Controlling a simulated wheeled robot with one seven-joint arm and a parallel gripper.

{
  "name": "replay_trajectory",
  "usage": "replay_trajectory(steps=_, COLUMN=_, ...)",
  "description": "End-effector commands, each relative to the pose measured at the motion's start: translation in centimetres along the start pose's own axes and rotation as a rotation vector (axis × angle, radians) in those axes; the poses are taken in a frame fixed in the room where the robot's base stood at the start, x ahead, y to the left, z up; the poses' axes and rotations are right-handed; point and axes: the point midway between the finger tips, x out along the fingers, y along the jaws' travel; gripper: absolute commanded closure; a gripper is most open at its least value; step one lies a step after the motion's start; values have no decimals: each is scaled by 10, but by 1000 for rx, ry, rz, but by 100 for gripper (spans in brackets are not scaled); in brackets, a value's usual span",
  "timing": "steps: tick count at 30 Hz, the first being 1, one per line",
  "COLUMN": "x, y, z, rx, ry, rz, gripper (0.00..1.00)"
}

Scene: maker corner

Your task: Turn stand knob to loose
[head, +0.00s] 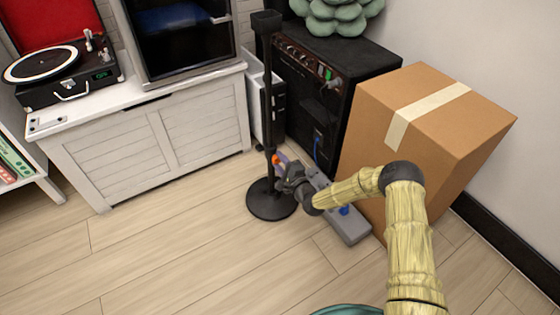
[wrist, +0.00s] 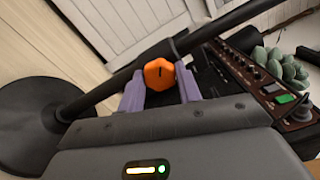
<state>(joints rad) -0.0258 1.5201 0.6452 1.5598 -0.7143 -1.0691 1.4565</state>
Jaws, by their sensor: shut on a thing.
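The black stand (head: 267,100) rises upright from a round black base (head: 270,200) on the floor. Its orange knob (head: 276,159) is on the pole's lower half. In the wrist view the orange knob (wrist: 158,74) has a dark mark on its face and sits between the two purple fingers. My gripper (head: 281,160) is shut on the knob, at the right side of the pole. In the wrist view the pole (wrist: 115,90) runs diagonally behind my gripper (wrist: 160,88), and the round base (wrist: 35,125) is at the left.
A black amplifier (head: 310,100) with a green plant (head: 335,12) on top stands behind the stand. A cardboard box (head: 425,115) is to the right. A grey pedal strip (head: 345,222) lies on the floor by my arm. A white cabinet (head: 150,135) is at the left. The front floor is clear.

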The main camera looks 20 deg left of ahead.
Motion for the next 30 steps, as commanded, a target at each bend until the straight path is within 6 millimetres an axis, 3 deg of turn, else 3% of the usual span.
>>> replay_trajectory(steps=30, x=-1, y=0, z=0, rx=-967, ry=0, rz=5, gripper=89)
